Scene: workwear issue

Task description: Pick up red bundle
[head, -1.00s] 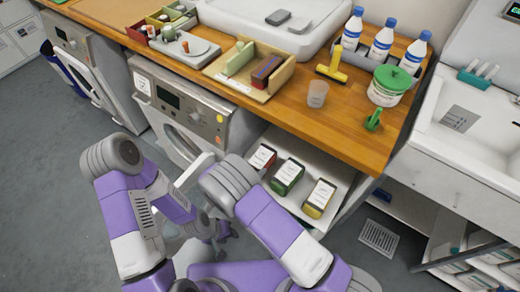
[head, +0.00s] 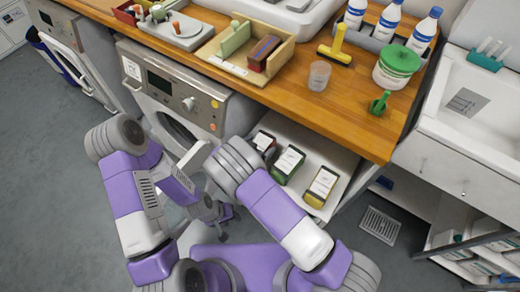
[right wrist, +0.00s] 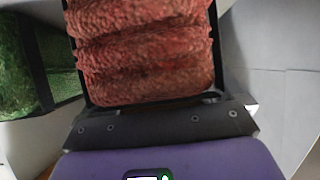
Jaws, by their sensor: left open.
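The red bundle (head: 264,142) sits at the left end of a row on the white shelf under the wooden counter, in a dark holder with a white label. In the head view my right arm's grey joint partly covers it. In the right wrist view the ribbed red bundle (right wrist: 145,50) fills the upper middle, right in front of my right gripper (right wrist: 160,115). I cannot make out its fingers or whether they grip. My left gripper (head: 224,212) is low, in front of the washing machine, open and apart from the bundles.
A green bundle (head: 288,165) and a yellow bundle (head: 321,186) stand to the right of the red one. The counter (head: 290,105) edge overhangs the shelf. A washing machine (head: 170,95) stands to the left. The grey floor at left is clear.

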